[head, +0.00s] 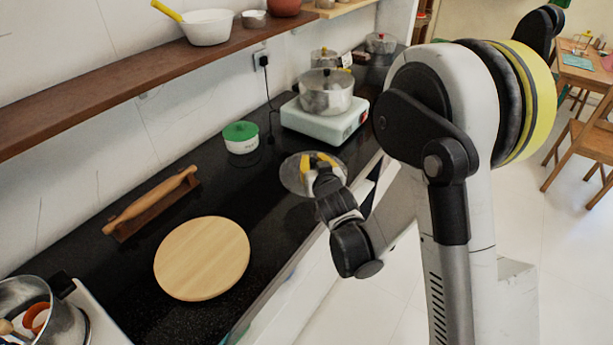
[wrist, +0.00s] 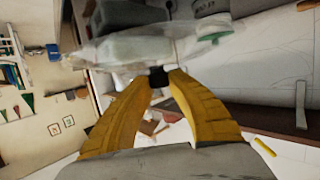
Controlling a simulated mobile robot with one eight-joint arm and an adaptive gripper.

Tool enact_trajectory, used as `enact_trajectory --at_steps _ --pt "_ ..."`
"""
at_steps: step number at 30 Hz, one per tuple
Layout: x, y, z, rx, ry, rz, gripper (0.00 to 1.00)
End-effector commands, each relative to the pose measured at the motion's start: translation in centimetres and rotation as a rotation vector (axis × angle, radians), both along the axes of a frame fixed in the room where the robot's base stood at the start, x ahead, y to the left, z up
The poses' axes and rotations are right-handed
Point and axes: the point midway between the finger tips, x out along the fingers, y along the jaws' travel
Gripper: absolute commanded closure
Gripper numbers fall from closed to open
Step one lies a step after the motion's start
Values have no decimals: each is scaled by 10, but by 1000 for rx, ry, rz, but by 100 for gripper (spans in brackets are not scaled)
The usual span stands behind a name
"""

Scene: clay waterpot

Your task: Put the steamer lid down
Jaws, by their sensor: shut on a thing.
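The steamer lid (head: 295,182) is a round, greyish, shiny disc near the counter's front edge in the head view. My gripper (head: 318,163), with yellow fingers, is above it and shut on its knob. In the wrist view, the fingers of my gripper (wrist: 160,76) close on a small dark knob (wrist: 158,78), with the see-through lid (wrist: 125,48) beyond them. I cannot tell whether the lid touches the counter. A metal pot (head: 326,98) stands on a pale stove (head: 315,124) behind the lid.
The dark counter (head: 265,205) has bare room around the lid. A round wooden board (head: 202,258) lies at front left, with a rolling pin (head: 150,200) on a stand behind it. A white pot with a green lid (head: 241,137) stands left of the lid. A wooden shelf (head: 150,70) runs above.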

Motion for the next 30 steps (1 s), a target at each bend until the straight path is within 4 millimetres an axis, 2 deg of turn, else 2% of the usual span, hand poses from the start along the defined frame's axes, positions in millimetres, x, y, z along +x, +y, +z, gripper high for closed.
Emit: enact_trajectory --at_steps 9,15,20,27,30 --pt "43 58 -48 0 0 4 100" --pt "65 84 -66 1 0 2 100" --pt "69 89 -72 0 0 0 100" --pt "69 89 -107 1 0 0 100" --pt "69 89 -110 0 0 0 100"
